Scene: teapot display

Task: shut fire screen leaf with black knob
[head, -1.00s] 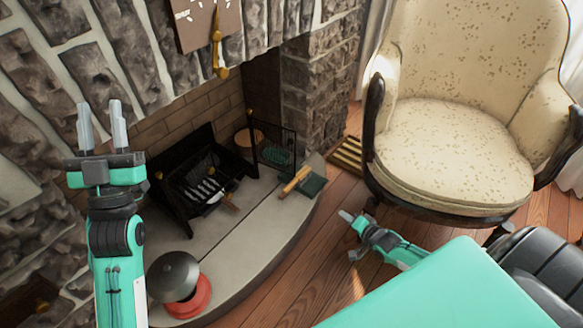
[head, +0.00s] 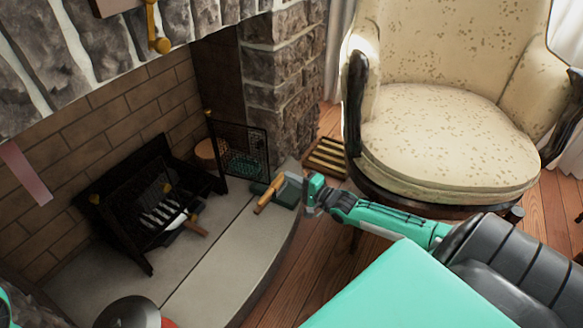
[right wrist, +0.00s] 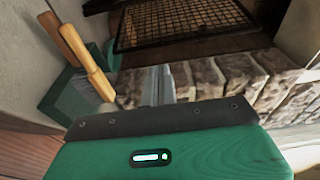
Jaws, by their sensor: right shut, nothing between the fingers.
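A fire screen leaf of black mesh (head: 240,148) stands open at the right side of the fireplace. A gold-coloured knob sits at its top left corner; I cannot make out a black knob. Another dark mesh panel (head: 135,186) stands by the grate at left. In the right wrist view the black mesh (right wrist: 180,24) crosses the top, ahead of my fingers and apart from them. My right gripper (head: 288,178) is shut and empty, over the hearth's right edge near the leaf. It also shows in the right wrist view (right wrist: 160,82).
A green dustpan (head: 286,197) and wooden handle (head: 264,199) lie close by my right gripper. A cream armchair (head: 440,140) stands at right. A dark round lid (head: 128,313) is at bottom left.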

